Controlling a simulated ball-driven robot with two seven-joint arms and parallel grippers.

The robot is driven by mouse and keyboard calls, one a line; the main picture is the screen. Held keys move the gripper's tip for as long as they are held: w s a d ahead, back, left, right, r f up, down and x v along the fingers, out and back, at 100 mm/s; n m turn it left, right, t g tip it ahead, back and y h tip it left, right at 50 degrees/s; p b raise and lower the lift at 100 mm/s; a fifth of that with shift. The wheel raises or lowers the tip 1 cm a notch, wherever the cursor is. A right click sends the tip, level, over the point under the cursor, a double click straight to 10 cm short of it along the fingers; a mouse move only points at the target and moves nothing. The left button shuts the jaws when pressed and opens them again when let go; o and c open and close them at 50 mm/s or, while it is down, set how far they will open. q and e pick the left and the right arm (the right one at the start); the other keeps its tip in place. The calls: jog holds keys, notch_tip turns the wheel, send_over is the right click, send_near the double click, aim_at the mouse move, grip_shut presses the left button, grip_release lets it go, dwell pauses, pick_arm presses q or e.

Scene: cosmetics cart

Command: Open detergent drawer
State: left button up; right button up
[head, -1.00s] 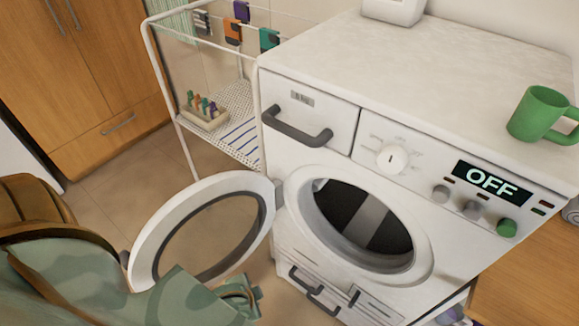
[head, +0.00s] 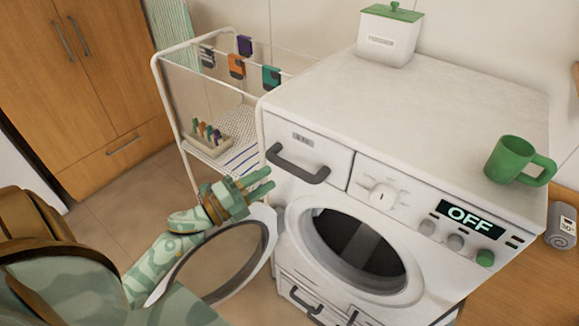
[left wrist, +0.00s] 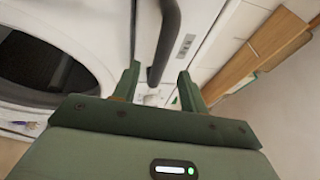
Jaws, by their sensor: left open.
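The detergent drawer (head: 325,155) is the white panel at the washer's upper left, flush with the front, with a curved dark grey handle (head: 297,165). My green left gripper (head: 264,181) is open and empty, just left of the handle in the head view and apart from it. In the left wrist view, the handle (left wrist: 168,38) lies ahead, between the lines of the two open fingers (left wrist: 159,88). My right gripper is not in view.
The washer's round door (head: 222,262) hangs open below and behind my left arm. A drying rack (head: 170,100) stands close on the left. On the washer top are a green mug (head: 507,160) and a white box with a green lid (head: 388,38).

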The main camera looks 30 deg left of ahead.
aim_at(289, 169)
pick_arm(q)
jog(key=shift+m+h, duration=0.4)
jog(key=shift+m, duration=0.1)
jog(key=x, duration=0.2)
jog(key=p+x, duration=0.1)
jog(key=x, duration=0.4)
jog(key=shift+d, duration=0.35)
jog(key=shift+f, duration=0.1)
grip_shut()
